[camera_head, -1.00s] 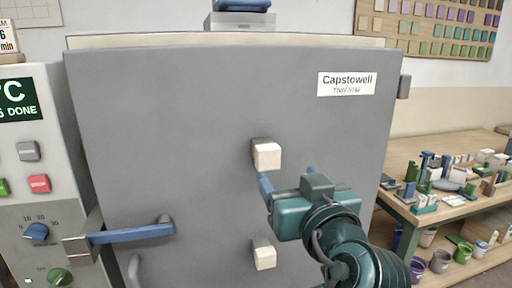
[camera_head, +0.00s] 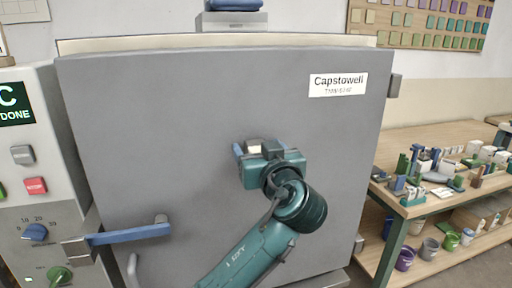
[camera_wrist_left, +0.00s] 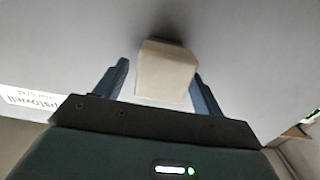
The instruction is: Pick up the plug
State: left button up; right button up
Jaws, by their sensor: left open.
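The cream, block-shaped plug (camera_head: 254,148) sticks out from the grey kiln door, near its middle. In the left wrist view the plug (camera_wrist_left: 165,75) stands between the two blue fingers. My left gripper (camera_head: 260,147) faces the door, and its body hides part of the plug in the head view. The left gripper (camera_wrist_left: 160,72) is open, with one finger on each side of the plug. A small gap shows at the left finger; the right finger is very close, and I cannot tell whether it touches. My right gripper is not in view.
The kiln door (camera_head: 130,120) fills the middle, with a blue-handled latch (camera_head: 130,234) at lower left. A control panel (camera_head: 25,190) stands at the left. A wooden table (camera_head: 420,140) with small items, and buckets below, stands at the right.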

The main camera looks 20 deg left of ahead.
pick_arm(q)
jog(key=shift+w+a, duration=0.15)
jog(key=shift+w, duration=0.1)
jog(key=shift+c, duration=0.3)
jog(key=c, duration=1)
